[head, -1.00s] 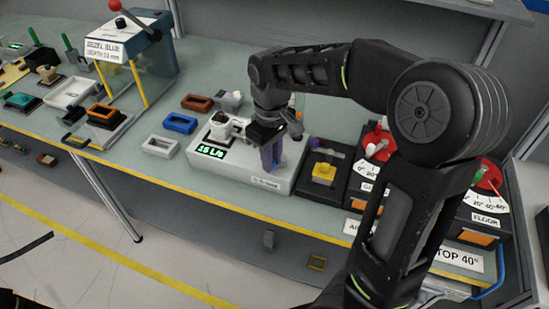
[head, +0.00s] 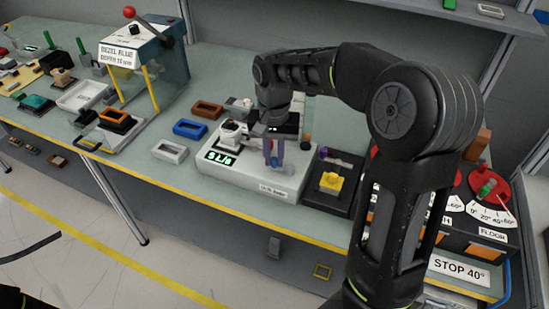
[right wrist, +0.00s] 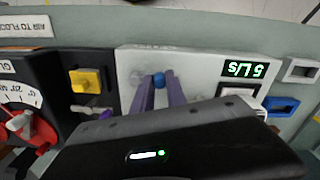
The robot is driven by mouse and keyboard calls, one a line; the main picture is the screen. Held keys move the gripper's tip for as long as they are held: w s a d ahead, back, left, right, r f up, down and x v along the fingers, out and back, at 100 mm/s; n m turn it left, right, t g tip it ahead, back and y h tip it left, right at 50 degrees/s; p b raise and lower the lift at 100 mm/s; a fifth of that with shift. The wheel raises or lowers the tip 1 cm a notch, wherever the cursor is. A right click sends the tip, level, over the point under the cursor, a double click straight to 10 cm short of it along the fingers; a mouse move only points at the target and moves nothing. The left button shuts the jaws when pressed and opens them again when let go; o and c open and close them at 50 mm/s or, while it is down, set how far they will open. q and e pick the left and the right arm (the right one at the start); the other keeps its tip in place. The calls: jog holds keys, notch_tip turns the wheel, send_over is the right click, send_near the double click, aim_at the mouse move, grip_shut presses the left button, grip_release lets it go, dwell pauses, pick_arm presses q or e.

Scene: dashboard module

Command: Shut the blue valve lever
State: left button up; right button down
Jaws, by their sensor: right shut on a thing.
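The blue valve lever shows as a blue round knob (right wrist: 159,80) in the right wrist view, on the white box (right wrist: 135,62). My right gripper (right wrist: 161,84) has its two purple fingers closed on either side of the knob. In the head view my right gripper (head: 273,160) points down at the right part of the white box (head: 240,181), and a bit of blue (head: 275,161) shows between the fingers. The lever's arm is mostly hidden. The green display (right wrist: 246,70) seems to read 5 L/s in the right wrist view. My left gripper is not in view.
A black unit with a yellow block (head: 331,181) stands right of the white box. Blue (head: 190,129), white (head: 170,151) and brown (head: 207,108) frames lie left of the box.

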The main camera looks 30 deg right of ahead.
jog(key=shift+w+d+r+m, duration=0.1)
jog(key=shift+w+d+m, duration=0.15)
jog(key=shift+m, duration=0.55)
jog(key=shift+w+d+m, duration=0.25)
jog(key=shift+m, duration=0.55)
jog(key=c, duration=1.3)
grip_release()
jog(key=shift+c, duration=0.2)
notch_tip(320, 180, up, 8)
jog(key=shift+b, duration=0.35)
